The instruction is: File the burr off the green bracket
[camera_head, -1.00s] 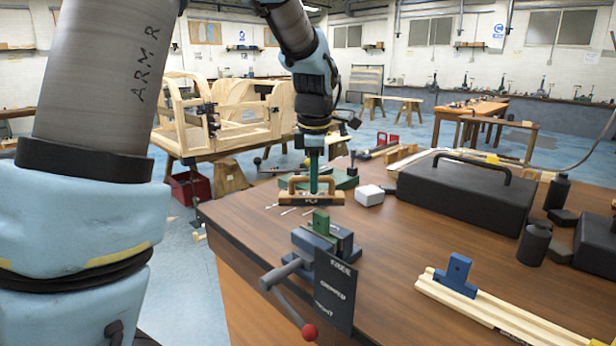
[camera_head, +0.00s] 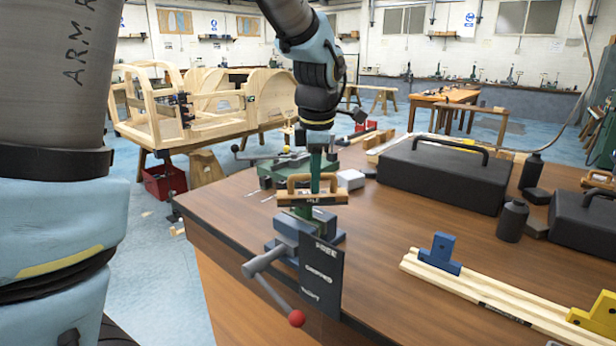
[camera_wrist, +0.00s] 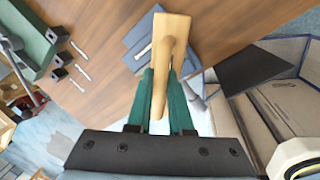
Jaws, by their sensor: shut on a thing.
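My gripper (camera_head: 316,180) has green fingers and is shut on the wooden handle of the file (camera_head: 290,200), a block labelled FILE. In the wrist view the file (camera_wrist: 172,32) shows with its handle between my fingers (camera_wrist: 158,98). The green bracket (camera_head: 303,212) sits upright in the grey-blue vise (camera_head: 285,228), mostly hidden by the file just above it. I cannot tell whether file and bracket touch. The burr is not visible. The vise also shows in the wrist view (camera_wrist: 138,42), below the file.
A panel (camera_head: 320,275) with FREE, GRIPPED and TIGHT stands before the vise, beside its red-knobbed lever (camera_head: 296,318). A black case (camera_head: 440,178) stands at the back right. A wooden rail (camera_head: 470,290) carries a blue bracket (camera_head: 440,252) and a yellow one (camera_head: 597,318).

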